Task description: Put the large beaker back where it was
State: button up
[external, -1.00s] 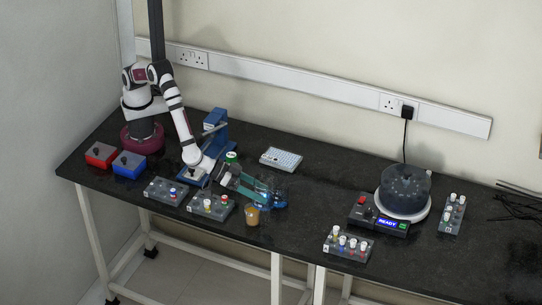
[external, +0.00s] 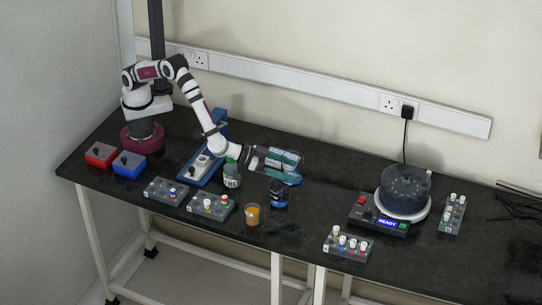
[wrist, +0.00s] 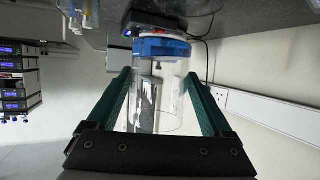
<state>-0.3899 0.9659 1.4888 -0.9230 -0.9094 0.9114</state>
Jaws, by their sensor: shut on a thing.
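My gripper (external: 284,168) is over the middle of the bench, reaching to the right with its fingers about level. In the wrist view, a large clear beaker (wrist: 174,112) sits between the two teal fingers, and my gripper is shut on it. In the external view the beaker is hard to make out between the fingers. A dark bottle with blue (external: 279,194) stands on the bench just below my gripper. A blue band shows through or beyond the clear glass in the wrist view; I cannot tell which.
A green-capped bottle (external: 231,173) stands left of my gripper. A small beaker of amber liquid (external: 252,214) and vial racks (external: 211,206) are in front. A centrifuge (external: 404,190) stands to the right. The bench between is mostly clear.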

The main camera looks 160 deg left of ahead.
jog(key=shift+g, duration=0.3)
jog(key=s+a+f, duration=0.2)
jog(key=s+a, duration=0.1)
jog(key=a, duration=0.3)
jog(key=s+a+f, duration=0.2)
jog(key=s+a, duration=0.1)
jog(key=a, duration=0.3)
jog(key=s+a+f, duration=0.2)
jog(key=s+a, duration=0.2)
jog(key=a, duration=0.2)
jog(key=shift+s+a+f, duration=0.15)
jog(key=shift+f, duration=2.05)
jog(key=shift+f, duration=0.15)
jog(key=o, duration=1.3)
jog(key=shift+o, duration=0.2)
